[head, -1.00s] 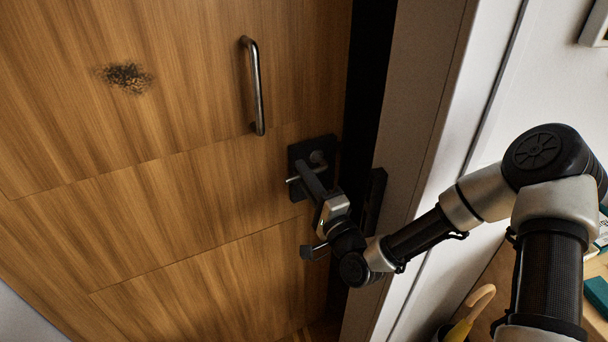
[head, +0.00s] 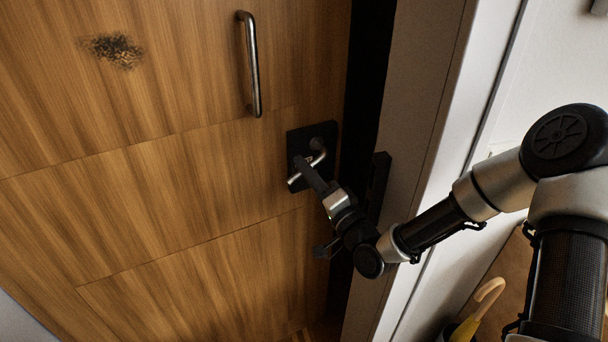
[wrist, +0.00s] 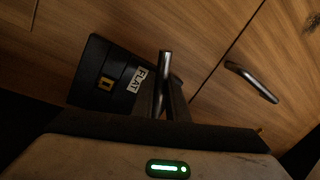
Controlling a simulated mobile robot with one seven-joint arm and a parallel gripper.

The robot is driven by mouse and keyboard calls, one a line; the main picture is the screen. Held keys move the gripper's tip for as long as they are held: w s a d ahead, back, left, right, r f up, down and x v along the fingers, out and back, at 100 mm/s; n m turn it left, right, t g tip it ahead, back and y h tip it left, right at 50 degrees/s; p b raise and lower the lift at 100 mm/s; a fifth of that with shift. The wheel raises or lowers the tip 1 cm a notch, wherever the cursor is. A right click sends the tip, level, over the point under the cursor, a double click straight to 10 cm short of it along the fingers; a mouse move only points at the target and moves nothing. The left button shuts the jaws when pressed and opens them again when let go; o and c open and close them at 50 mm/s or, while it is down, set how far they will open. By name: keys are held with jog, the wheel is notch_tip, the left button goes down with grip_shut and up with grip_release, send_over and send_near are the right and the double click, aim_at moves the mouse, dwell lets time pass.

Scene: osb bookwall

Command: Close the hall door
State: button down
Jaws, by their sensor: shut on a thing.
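The wooden hall door (head: 200,190) fills the left of the head view and stands ajar, with a dark gap between its right edge and the frame. A metal lever handle (head: 318,158) sits on a black plate (head: 298,142) near that edge. My gripper (head: 303,164) is at the lever, its fingers shut on it. In the wrist view the lever (wrist: 165,65) stands between the fingers, and the black plate (wrist: 95,75) beside it has a label reading "FLAT". The fingers hide part of the lever.
A vertical metal pull bar (head: 250,65) is on the door above the lever. The door frame (head: 415,130) and a black strike piece (head: 377,185) are just right of the gap. A yellow umbrella (head: 472,318) stands at the lower right, near my arm.

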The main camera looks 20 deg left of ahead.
jog(key=shift+w+d+f+n+b, duration=0.2)
jog(key=shift+f+n+b, duration=0.45)
jog(key=shift+n, duration=0.45)
jog(key=shift+r+g, duration=0.1)
jog(key=shift+g, duration=0.3)
